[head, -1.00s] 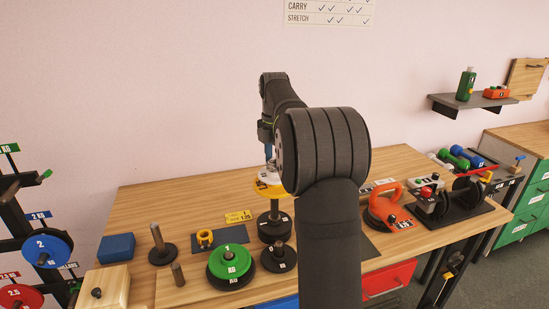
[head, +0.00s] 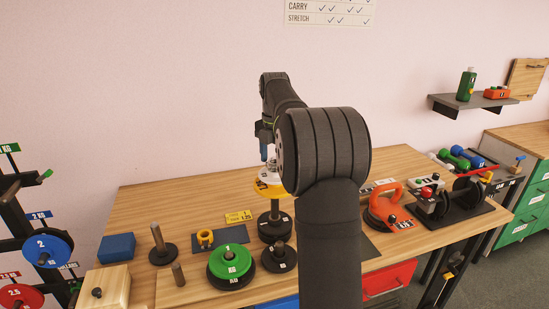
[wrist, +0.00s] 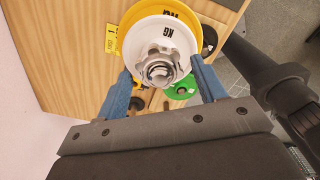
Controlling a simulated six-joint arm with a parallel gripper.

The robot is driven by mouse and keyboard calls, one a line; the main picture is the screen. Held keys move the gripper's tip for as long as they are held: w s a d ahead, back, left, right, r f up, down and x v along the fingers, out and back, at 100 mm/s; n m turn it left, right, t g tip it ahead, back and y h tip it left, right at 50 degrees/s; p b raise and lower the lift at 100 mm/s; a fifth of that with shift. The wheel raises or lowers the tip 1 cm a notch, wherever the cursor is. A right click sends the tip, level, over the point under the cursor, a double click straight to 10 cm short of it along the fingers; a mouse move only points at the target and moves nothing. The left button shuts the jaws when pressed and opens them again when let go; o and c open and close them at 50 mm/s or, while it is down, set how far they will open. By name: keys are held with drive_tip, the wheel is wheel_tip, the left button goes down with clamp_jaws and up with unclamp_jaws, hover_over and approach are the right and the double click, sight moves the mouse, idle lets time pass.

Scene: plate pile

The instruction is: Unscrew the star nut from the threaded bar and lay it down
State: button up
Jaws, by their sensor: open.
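The grey star nut (wrist: 157,66) sits around the threaded bar (wrist: 159,72) on top of a white plate (wrist: 160,31). A yellow plate (wrist: 130,20) lies under the white one. In the head view the nut (head: 268,172) shows small above the yellow plate (head: 270,190), partly covered by my arm. My gripper (wrist: 161,66) has two blue fingers and is open. Its fingers stand on either side of the nut, with gaps between each finger and the nut. The head view shows one blue fingertip (head: 264,152) just above the nut.
On the wooden table (head: 190,188) stand a green plate (head: 230,262), dark posts (head: 160,246), a blue block (head: 116,247) and a yellow collar (head: 205,237) on a dark mat.

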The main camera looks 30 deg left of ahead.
drive_tip(key=m, duration=1.3)
drive_tip(key=shift+m, duration=0.4)
drive_tip(key=m, duration=0.4)
drive_tip(key=c, duration=0.8)
